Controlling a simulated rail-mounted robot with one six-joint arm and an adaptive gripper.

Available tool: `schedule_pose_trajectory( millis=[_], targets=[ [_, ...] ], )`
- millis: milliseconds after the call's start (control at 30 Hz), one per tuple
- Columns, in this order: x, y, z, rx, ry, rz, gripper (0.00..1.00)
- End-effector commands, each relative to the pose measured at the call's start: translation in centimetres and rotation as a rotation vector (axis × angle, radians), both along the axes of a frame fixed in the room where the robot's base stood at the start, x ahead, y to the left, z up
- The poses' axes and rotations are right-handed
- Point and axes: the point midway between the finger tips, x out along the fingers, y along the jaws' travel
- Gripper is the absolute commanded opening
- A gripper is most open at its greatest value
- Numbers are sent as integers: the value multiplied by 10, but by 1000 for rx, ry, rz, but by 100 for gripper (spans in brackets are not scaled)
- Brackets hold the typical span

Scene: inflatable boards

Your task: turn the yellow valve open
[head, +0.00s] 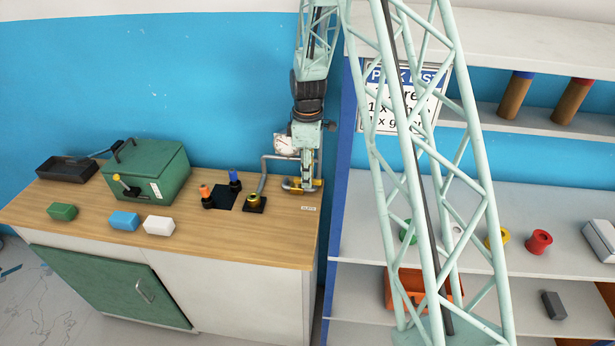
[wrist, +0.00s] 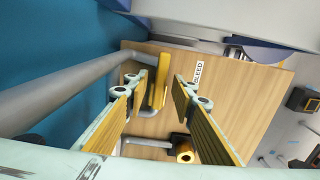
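The yellow valve handle (wrist: 157,88) is an upright flat lever beside the grey pipe in the wrist view, above the wooden bench top. In the head view only a bit of yellow (head: 318,183) shows by my gripper; the rest is hidden behind it. My gripper (wrist: 161,82) points down at the bench's right end, its two fingers open on either side of the handle. The handle looks closer to the left finger; I cannot tell if they touch. My gripper also shows in the head view (head: 303,182).
A grey pipe (head: 264,176) runs beside my gripper from a black base with a yellow ring (head: 254,201). A gauge (head: 284,144) is behind. A BLEED label (wrist: 199,75) lies by the handle. A green box (head: 150,170) and coloured blocks stand left; shelves (head: 460,230) stand right.

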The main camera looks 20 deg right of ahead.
Motion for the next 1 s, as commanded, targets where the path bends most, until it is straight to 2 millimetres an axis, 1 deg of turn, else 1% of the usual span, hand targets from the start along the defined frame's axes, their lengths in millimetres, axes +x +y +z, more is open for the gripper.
schedule_pose_trajectory(
  millis=[167, 367, 1000],
  targets=[
    [0, 0, 6, -1, -1, 0, 24],
    [1, 0, 22, 0, -2, 0, 24],
    [1, 0, 101, 0, -2, 0, 24]
  ],
)
